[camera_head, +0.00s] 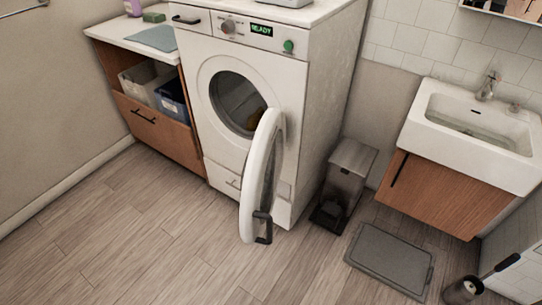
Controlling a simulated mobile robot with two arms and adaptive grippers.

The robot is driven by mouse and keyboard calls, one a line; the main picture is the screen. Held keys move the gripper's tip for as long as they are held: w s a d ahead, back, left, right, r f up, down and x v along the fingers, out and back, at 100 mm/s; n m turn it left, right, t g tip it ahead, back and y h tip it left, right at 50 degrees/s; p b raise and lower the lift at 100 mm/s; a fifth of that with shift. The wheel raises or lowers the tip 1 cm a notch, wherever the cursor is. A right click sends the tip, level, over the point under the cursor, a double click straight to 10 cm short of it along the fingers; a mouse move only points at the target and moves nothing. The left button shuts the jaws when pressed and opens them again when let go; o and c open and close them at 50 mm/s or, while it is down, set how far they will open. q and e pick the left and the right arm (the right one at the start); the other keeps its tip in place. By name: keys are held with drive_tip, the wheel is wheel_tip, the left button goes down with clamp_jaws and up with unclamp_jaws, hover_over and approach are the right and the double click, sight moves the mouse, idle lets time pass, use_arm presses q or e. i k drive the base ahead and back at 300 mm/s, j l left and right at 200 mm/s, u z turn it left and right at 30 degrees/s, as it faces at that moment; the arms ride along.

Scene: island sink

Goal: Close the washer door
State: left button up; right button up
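A white front-loading washer (285,75) stands at the centre back, with a display that reads "READY". Its round door (257,178) is open. The door is hinged on the right side of the drum opening and swings out toward me, seen nearly edge-on. A dark handle (263,228) sits on the lower free side of the door. Something yellowish shows inside the dark drum opening (237,101), partly hidden by the door. Neither of my grippers is in view.
A wooden cabinet (155,125) with bins stands left of the washer. A pedal bin (343,185) stands close to its right. Further right are a sink (475,130), a grey mat (390,260) and a brush holder (462,290). The floor in front is clear.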

sight(261, 176)
drive_tip(key=i+l+u, duration=0.2)
drive_tip(key=i, duration=0.3)
drive_tip(key=i+l+u, duration=0.15)
drive_tip(key=i+l, duration=0.3)
